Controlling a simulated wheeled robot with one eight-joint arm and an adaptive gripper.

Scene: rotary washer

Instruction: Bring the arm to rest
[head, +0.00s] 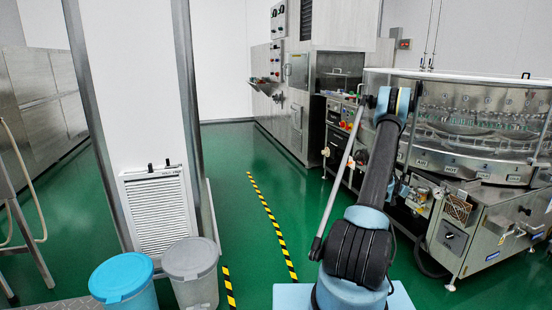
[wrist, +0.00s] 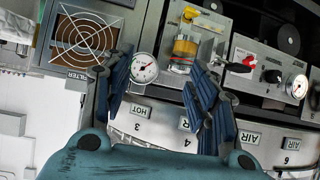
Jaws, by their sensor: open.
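My arm rises from the bottom of the head view in front of the rotary washer (head: 470,170), bent at a high joint beside its clear cover. My gripper's end is not clear in the head view; it seems hidden behind the arm. In the wrist view my gripper (wrist: 158,64) shows two blue ribbed fingers spread apart. It is open, with nothing between the fingers. Beyond them are a pressure gauge (wrist: 144,68) and the washer's pale numbered rim (wrist: 165,126) with HOT and AIR labels. I see no clear contact between the fingers and the machine.
Steel cabinets (head: 300,95) stand behind the washer. A blue-lidded bin (head: 122,278) and a grey-lidded bin (head: 190,260) stand at the lower left by a white column (head: 130,90). Green floor with a striped line (head: 270,220) is clear between them. A fan grille (wrist: 84,32) shows in the wrist view.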

